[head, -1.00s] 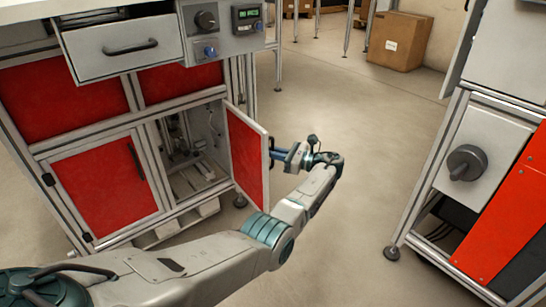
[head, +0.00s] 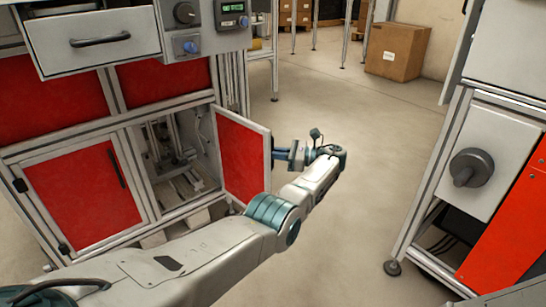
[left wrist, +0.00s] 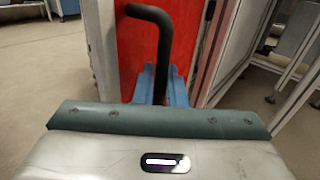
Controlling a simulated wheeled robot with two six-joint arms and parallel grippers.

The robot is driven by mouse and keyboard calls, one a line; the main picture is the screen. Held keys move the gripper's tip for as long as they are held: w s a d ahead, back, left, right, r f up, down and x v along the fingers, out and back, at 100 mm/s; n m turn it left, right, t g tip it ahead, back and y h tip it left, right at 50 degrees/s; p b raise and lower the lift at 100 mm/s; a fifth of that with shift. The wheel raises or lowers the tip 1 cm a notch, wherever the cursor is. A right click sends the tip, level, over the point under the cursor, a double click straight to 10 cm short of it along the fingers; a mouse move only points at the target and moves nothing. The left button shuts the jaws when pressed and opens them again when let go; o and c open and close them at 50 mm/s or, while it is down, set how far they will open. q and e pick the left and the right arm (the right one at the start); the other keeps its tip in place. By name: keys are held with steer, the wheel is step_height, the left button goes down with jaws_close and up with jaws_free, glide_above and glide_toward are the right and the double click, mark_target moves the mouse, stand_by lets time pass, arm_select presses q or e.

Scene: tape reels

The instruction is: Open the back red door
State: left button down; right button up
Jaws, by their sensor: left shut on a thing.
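The back red door (head: 243,155) stands swung out from its cabinet opening, hinged on the opening's right side, with its inner face toward me. My left gripper (head: 279,154) reaches around to the door's outer face. In the left wrist view, the blue fingers of my left gripper (left wrist: 160,86) are shut on the black bent door handle (left wrist: 163,45), with the red panel (left wrist: 187,30) behind it. In the head view the handle is mostly hidden behind the door's edge. My right gripper is not in view.
The open compartment (head: 180,180) holds metal fittings. A closed red door (head: 85,195) is to its left, and a drawer (head: 92,38) juts out above. Another machine (head: 490,150) stands at the right. The floor between is clear; a cardboard box (head: 397,50) lies farther back.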

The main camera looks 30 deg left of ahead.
arm_select(q)
steer(key=shift+w+a, duration=0.15)
steer(key=shift+a, duration=0.1)
stand_by(0.4)
steer(key=c, duration=1.7)
jaws_free()
steer(key=shift+o, duration=0.4)
steer(key=shift+d, duration=0.1)
